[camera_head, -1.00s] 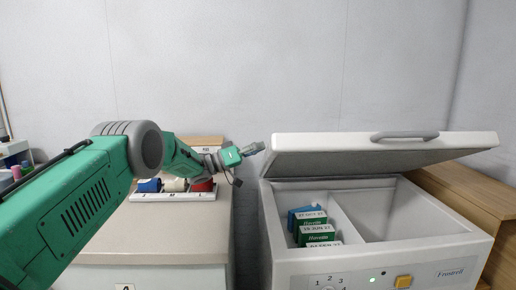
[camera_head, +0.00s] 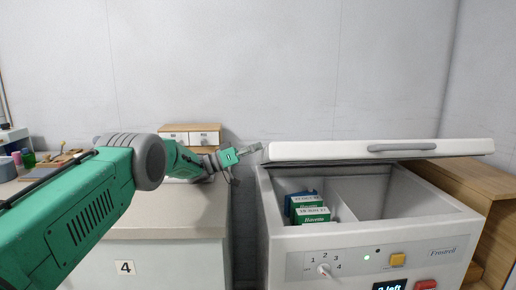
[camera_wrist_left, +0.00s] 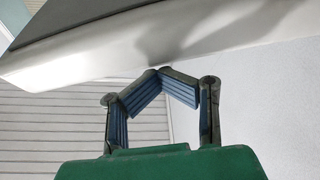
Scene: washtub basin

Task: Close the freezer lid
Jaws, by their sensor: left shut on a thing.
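The white freezer lid (camera_head: 330,151) is partly open above the freezer (camera_head: 290,238), tilted over a gap with the inside showing below. A grey handle (camera_head: 403,147) sits on its front edge. My left gripper (camera_head: 252,149) is at the lid's left end. In the left wrist view, its blue-padded fingers (camera_wrist_left: 160,75) are drawn together at the lower edge of the lid (camera_wrist_left: 120,50). It is shut on the lid edge; the exact contact is partly hidden. My right gripper is not in view.
Green and blue boxes (camera_head: 312,215) lie in the freezer's left compartment. The front panel has a dial (camera_head: 324,270) and a yellow button (camera_head: 398,259).

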